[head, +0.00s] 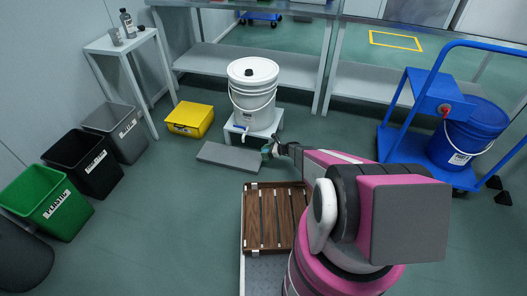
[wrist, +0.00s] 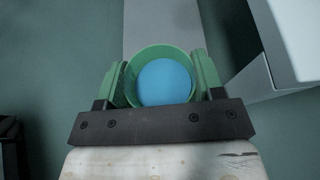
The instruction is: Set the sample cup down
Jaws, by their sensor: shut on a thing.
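The sample cup (wrist: 165,82) is a round green cup with blue contents, seen from above in the wrist view. My gripper (wrist: 160,78) is shut on it, with one green finger on each side. In the head view my gripper (head: 271,150) is low, at the right end of a flat grey slab (head: 226,156). The slab also shows in the wrist view (wrist: 165,22), behind the cup. The cup's base is hidden, so I cannot tell whether it touches anything.
A white bucket (head: 252,92) with a tap stands on a small white stand (head: 262,126) just behind my gripper. A yellow box (head: 190,119) is left of it. Bins line the left wall. A blue trolley (head: 436,92) is at right. Floor left of the slab is clear.

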